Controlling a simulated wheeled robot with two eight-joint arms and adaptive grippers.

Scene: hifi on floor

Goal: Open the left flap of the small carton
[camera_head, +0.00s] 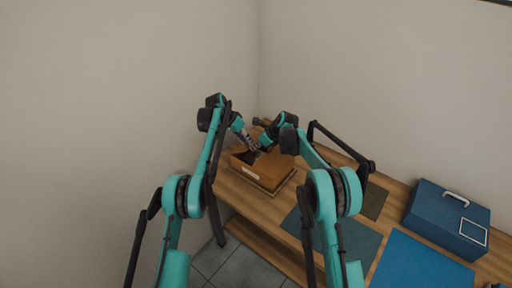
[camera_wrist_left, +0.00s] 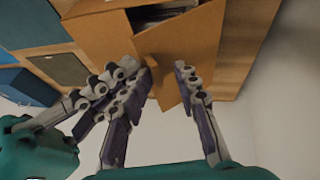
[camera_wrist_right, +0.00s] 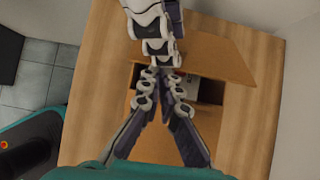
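The small carton (camera_head: 262,176) is a brown box on the wooden table, with a pale label on its front. A dark opening (camera_wrist_right: 207,90) with something pale inside shows in the right wrist view, beside a raised brown flap (camera_wrist_right: 215,58). In the left wrist view, a small brown flap (camera_wrist_left: 165,78) stands between the fingertips of my left gripper (camera_wrist_left: 167,70), with a gap between them; contact is not clear. My right gripper (camera_wrist_right: 161,77) is close beside it over the carton, its fingertips nearly together. The arms hide part of the carton in the head view.
A blue case (camera_head: 447,216) with a handle stands at the table's right. A blue mat (camera_head: 420,264), a grey-green mat (camera_head: 350,243) and a dark brown mat (camera_head: 373,201) lie on the table. The wall is close behind the carton. The two grippers are crowded together.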

